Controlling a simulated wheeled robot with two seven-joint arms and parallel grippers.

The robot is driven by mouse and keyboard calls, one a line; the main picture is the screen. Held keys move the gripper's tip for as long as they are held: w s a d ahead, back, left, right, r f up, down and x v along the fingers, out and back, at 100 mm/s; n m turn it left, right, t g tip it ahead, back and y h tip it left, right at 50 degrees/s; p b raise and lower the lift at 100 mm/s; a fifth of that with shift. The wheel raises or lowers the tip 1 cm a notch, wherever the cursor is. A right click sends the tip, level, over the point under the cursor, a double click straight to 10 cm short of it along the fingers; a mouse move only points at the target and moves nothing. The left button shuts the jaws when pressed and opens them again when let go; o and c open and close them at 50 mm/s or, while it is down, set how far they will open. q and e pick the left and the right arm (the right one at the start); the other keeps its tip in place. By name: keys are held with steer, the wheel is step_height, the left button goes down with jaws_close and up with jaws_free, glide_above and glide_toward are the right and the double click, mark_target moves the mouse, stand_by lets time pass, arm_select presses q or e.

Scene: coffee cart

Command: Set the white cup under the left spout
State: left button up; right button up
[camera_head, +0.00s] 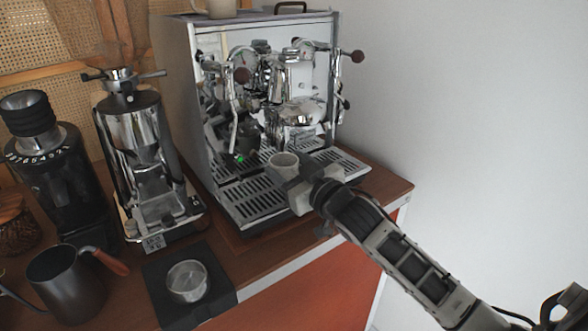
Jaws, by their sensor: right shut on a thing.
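The white cup (284,163) is at the front of the espresso machine (190,90), over the slotted drip tray (247,203). My right gripper (291,179) is shut on the cup, with the arm reaching in from the lower right. The gripper hides the cup's lower part, so I cannot tell whether its base touches the tray. The machine's group head and spouts (297,118) are behind and above the cup. The separate spouts are too small to tell apart. My left gripper is not in view.
A dark pitcher (66,284) and a metal cup (187,281) on a black mat (222,283) are in front. The counter's right edge lies close to a white wall.

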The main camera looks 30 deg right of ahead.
steer(key=shift+f, duration=0.1)
stand_by(0.4)
steer(key=shift+s+f, duration=0.15)
steer(key=o, duration=1.2)
steer(key=shift+s+d+b, duration=0.2)
steer(key=shift+s+b, duration=0.2)
steer(key=shift+s, duration=2.25)
steer(key=shift+s+d+b, duration=0.25)
steer(key=shift+s+b, duration=0.1)
steer(key=shift+s, duration=2.3)
steer(key=shift+s+d+b, duration=0.2)
steer(key=shift+s+b, duration=0.2)
steer(key=shift+s, duration=2.25)
